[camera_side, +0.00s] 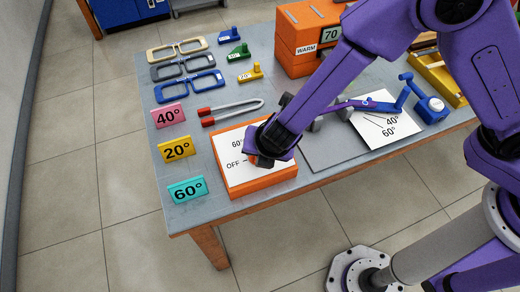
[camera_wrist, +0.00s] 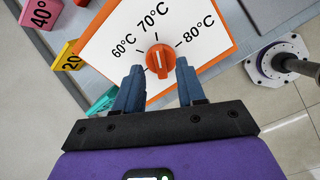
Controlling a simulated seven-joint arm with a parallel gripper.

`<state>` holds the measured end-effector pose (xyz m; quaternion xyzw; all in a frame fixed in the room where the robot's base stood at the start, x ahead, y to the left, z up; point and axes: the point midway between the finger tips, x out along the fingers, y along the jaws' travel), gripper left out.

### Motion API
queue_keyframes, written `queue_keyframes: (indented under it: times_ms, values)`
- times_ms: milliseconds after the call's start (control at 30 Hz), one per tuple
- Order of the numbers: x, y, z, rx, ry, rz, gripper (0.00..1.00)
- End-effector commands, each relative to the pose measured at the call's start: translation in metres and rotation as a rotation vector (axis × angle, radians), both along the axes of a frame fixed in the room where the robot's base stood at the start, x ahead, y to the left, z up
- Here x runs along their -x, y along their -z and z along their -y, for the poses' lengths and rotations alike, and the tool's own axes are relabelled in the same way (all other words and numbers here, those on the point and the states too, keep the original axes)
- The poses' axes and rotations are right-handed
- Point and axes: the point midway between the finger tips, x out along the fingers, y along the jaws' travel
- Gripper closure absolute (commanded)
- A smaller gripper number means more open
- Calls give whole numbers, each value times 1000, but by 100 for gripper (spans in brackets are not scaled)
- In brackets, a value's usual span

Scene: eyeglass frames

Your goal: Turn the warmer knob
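The orange warmer knob (camera_wrist: 160,59) sits on the white dial face (camera_wrist: 112,28) of an orange-edged box, which also shows in the side view (camera_side: 235,185). Marks for 60°C, 70°C and 80°C surround the knob. Its white line runs roughly up and down in the wrist view, in line with the 70°C mark. My gripper (camera_wrist: 159,72) is open, with one blue finger on each side of the knob. I cannot tell whether the fingers touch it. In the side view my gripper (camera_side: 269,145) is low over the box and hides most of the knob.
An orange warmer (camera_side: 300,62) showing 70 stands at the back. Pink, yellow and teal temperature signs (camera_side: 187,189) line the left edge. Eyeglass frames (camera_side: 188,87) and red-tipped tongs (camera_side: 232,112) lie behind the box. A blue clamp device (camera_side: 430,108) stands at the right.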

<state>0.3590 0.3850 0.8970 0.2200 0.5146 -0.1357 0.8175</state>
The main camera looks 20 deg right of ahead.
Motion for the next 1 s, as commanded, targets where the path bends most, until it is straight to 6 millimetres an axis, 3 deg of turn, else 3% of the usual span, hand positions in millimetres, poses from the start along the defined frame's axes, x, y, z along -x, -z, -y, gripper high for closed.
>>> queue_keyframes:
  times_ms: [200,567,600,700,1000]
  values:
    - [-7,16,0,-1,1,-1,61]
    - [-9,18,0,-1,1,-1,61]
    - [-9,18,0,-1,1,-1,74]
    - [-9,18,0,-1,1,-1,100]
    - [-9,18,0,6,-13,0,100]
